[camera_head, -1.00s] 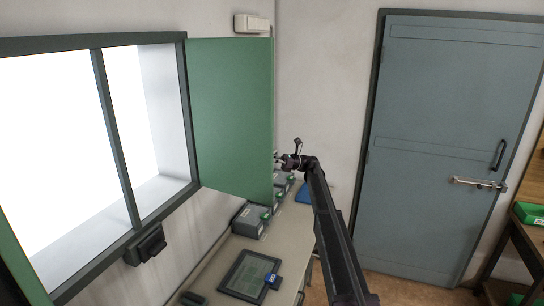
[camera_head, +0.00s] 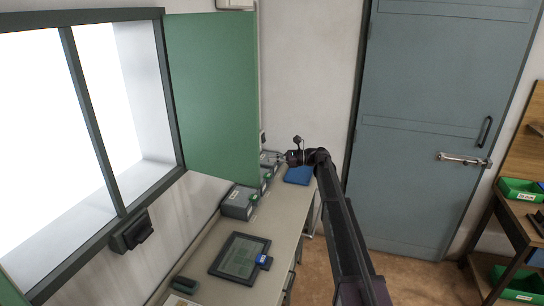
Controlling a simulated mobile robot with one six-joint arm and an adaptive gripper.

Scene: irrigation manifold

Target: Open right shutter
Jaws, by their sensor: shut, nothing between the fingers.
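The right shutter (camera_head: 212,98) is a green panel hinged at the right side of the window frame (camera_head: 172,90). It stands swung out from the window, and the bright opening beside it is uncovered. My gripper (camera_head: 281,158) is at the end of my dark arm, just right of the shutter's free edge, above the far end of the bench. It looks small and shut, with nothing visible in it. I cannot tell whether it touches the shutter. Part of the left shutter (camera_head: 12,288) shows at the lower left corner.
A bench (camera_head: 205,268) runs below the window with grey boxes (camera_head: 238,203), a tablet (camera_head: 240,257) and a blue item (camera_head: 298,175). A closed blue-grey door (camera_head: 430,130) is at the right. A shelf with green bins (camera_head: 520,189) stands at the far right. Floor between is clear.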

